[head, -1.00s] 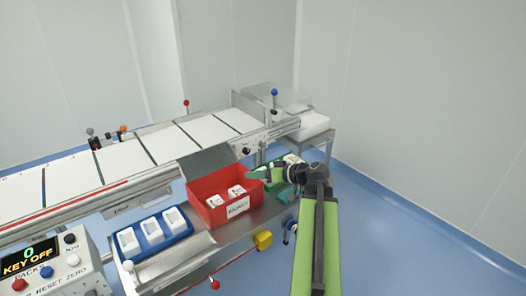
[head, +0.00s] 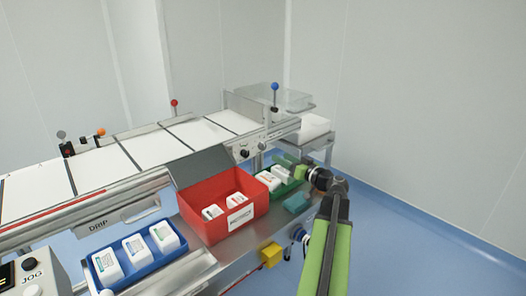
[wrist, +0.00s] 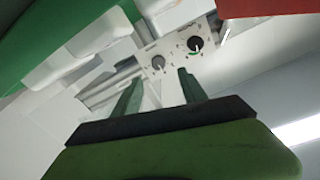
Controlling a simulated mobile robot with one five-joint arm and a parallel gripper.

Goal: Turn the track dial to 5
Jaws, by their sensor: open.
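A panel (wrist: 176,58) on the machine's side carries two dials, a black one (wrist: 195,44) and a grey one (wrist: 158,61). Which one is the track dial I cannot tell, and the scale marks are too small to read. My gripper (wrist: 160,88) is open and empty, with its green fingers pointing toward the panel and apart from both dials. In the head view my gripper (head: 279,161) is over the green bin, to the right of the black dial.
A red bin (head: 222,226) with white packs and a green bin (head: 284,189) with packs stand on the shelf below the panel. A blue tray (head: 118,272) holds white packs at left. A yellow box (head: 271,255) hangs on the shelf's front. Blue floor at right is clear.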

